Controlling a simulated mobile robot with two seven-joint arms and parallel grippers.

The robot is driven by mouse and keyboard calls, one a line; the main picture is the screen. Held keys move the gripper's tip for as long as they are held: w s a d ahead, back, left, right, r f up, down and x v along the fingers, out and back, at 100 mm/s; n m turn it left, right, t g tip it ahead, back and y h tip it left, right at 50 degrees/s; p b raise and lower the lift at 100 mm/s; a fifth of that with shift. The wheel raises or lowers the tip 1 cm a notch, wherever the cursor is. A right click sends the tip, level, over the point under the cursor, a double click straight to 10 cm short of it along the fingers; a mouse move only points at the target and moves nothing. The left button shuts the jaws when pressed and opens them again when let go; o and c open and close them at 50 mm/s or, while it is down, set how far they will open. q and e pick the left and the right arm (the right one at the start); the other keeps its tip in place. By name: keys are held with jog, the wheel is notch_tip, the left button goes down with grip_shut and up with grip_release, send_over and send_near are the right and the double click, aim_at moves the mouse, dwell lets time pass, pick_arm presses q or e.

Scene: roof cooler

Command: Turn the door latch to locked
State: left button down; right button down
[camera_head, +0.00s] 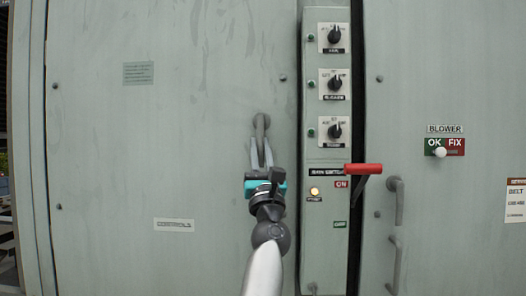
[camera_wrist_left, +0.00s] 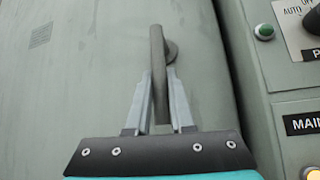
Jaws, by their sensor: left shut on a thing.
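The door latch (camera_head: 261,122) is a grey lever handle on the large grey-green cabinet door (camera_head: 190,140), left of the control strip. In the left wrist view the latch (camera_wrist_left: 157,60) hangs downward from a round pivot at its upper right. My left gripper (camera_head: 261,152) has its fingers on either side of the lever's lower part; they also show in the left wrist view (camera_wrist_left: 159,95), shut on the lever. The lever's lower end is partly hidden between the fingers. My right gripper is in neither view.
A control strip with several black knobs (camera_head: 335,34) and a red-handled lever (camera_head: 363,169) stands just right of my left gripper. Farther right are grey handles (camera_head: 397,200) and a blower sign with a white knob (camera_head: 439,152).

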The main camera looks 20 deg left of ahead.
pick_arm(q)
jog(key=c, duration=0.9)
grip_release()
jog(key=shift+r, duration=0.1)
jog(key=shift+c, duration=0.2)
jog(key=shift+o, duration=0.7)
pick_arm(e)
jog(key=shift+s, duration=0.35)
pick_arm(q)
jog(key=shift+s+d+f, duration=0.2)
jog(key=shift+s+f, duration=0.1)
jog(key=shift+f, duration=0.15)
jog(key=b+v, duration=0.1)
jog(key=v, duration=1.3)
jog(key=shift+b, duration=0.3)
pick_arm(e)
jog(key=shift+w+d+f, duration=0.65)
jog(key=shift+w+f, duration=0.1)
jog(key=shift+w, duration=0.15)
pick_arm(q)
jog(key=shift+f, duration=0.1)
